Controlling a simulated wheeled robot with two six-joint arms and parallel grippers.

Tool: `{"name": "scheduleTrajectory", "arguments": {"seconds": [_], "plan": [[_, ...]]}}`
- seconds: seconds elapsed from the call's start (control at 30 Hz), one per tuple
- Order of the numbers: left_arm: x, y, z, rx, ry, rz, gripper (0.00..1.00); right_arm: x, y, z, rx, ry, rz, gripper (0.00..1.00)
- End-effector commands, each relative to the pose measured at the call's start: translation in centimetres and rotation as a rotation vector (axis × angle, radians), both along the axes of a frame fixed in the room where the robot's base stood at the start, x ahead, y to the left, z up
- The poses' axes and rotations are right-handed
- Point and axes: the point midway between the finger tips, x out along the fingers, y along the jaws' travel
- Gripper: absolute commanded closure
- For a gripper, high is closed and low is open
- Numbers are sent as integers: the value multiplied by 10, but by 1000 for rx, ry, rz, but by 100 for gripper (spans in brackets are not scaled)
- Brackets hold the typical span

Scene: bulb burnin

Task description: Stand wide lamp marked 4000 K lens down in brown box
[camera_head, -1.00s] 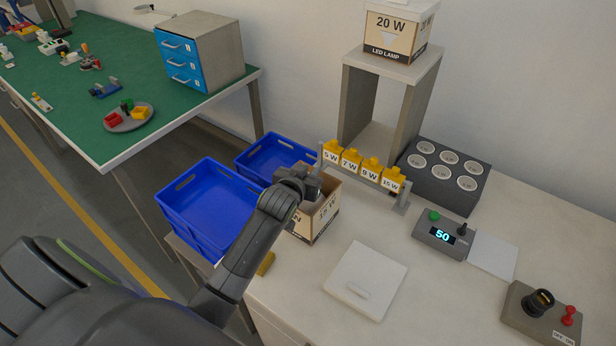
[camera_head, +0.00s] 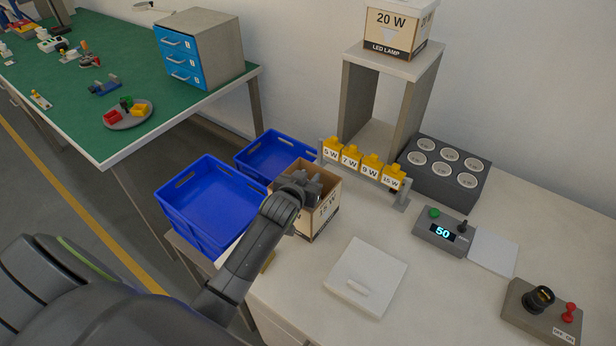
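The brown box (camera_head: 319,222) stands open on the white bench, with a partly hidden watt label on its front. My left gripper (camera_head: 312,187) is over the box's opening, pointing down into it. The gripper and wrist cover most of the box's inside, so I cannot tell whether the fingers are open or shut, or whether they hold a lamp. No lamp marked 4000 K shows in this view. My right gripper is not in view.
Blue crates (camera_head: 208,205) stand left of the box. A rack of yellow watt tags (camera_head: 361,166) is close behind it, with a grey socket block (camera_head: 444,172) to the right. A white lidded panel (camera_head: 364,278) lies in front. A 20 W box (camera_head: 396,30) tops a grey stand.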

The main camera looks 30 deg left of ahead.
Motion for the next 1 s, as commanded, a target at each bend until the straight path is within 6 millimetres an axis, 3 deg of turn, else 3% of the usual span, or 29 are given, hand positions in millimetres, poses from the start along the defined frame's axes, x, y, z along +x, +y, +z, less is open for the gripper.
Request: {"name": "scheduleTrajectory", "arguments": {"seconds": [0.13, 0.4, 0.57, 1.0], "plan": [[0, 0, 0, 0, 0, 0, 55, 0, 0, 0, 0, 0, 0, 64], [0, 0, 1, 0, -1, 0, 55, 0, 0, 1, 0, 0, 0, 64], [0, 0, 17, 1, -3, 0, 55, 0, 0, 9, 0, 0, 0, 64], [-62, -8, 37, -2, -2, 1, 55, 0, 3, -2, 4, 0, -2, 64]]}}
